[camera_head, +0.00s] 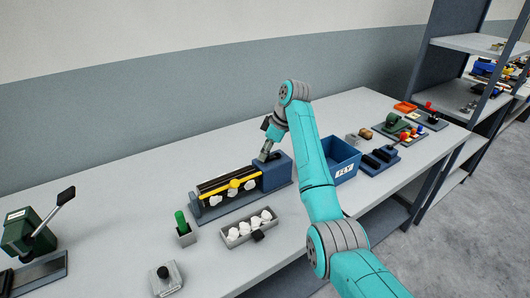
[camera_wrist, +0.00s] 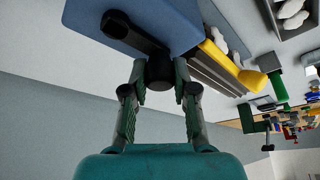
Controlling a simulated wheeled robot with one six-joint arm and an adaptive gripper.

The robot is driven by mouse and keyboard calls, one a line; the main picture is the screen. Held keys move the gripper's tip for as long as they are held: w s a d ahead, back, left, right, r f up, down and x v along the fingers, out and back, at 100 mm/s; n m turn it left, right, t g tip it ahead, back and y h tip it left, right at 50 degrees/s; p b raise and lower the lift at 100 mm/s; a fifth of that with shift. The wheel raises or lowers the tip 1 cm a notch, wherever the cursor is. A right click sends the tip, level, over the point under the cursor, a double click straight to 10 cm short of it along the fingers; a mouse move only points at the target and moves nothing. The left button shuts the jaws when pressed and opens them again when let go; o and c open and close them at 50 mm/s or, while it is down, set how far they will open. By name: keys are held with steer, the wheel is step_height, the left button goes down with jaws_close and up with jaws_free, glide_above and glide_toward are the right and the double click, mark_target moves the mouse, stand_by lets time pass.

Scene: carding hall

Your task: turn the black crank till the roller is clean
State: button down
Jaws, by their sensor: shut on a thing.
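The carding machine has a blue housing (camera_head: 275,173) and a dark ribbed roller (camera_head: 215,184) with a yellow bar (camera_head: 208,196) along it. White tufts of fibre (camera_head: 233,193) show at the roller. In the wrist view, the black crank (camera_wrist: 128,30) lies across the blue housing (camera_wrist: 170,20), with its dark round knob at the near end. My gripper (camera_wrist: 160,76) is shut on this knob, one finger on each side. In the head view, my gripper (camera_head: 265,151) is over the housing and the crank is mostly hidden there.
A grey tray of white fibre (camera_head: 232,241) and a green-topped holder (camera_head: 182,226) stand in front of the machine. A blue bin (camera_head: 345,160) is close at its right. A green lever device (camera_head: 28,235) stands far left. The wall runs behind the bench.

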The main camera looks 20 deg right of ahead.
steer(key=m, duration=0.1)
steer(key=w+m, duration=0.1)
steer(key=m, duration=0.1)
steer(key=shift+w+a+t+h, duration=0.15)
steer(key=shift+t+h, duration=0.25)
steer(key=m, duration=0.2)
steer(key=w+m+h, duration=0.1)
steer(key=shift+w+m+t, duration=0.3)
steer(key=shift+m+t, duration=0.1)
steer(key=w+d+m+h, duration=0.1)
steer(key=d+m+h, duration=0.1)
steer(key=m, duration=0.4)
steer(key=w+d+m+g+h, duration=0.1)
steer(key=d+m+h, duration=0.1)
steer(key=m, duration=0.4)
steer(key=w+d+m+g+h, duration=0.1)
steer(key=d+m+h, duration=0.1)
steer(key=m, duration=0.5)
steer(key=shift+w+d, duration=0.1)
steer(key=shift+d, duration=0.4)
steer(key=shift+s+d+m+g+h, duration=0.25)
steer(key=shift+d+m+g, duration=0.1)
steer(key=shift+m, duration=0.55)
steer(key=shift+s+d+m+g+h, duration=0.2)
steer(key=shift+d+m+g, duration=0.15)
steer(key=shift+m, duration=0.55)
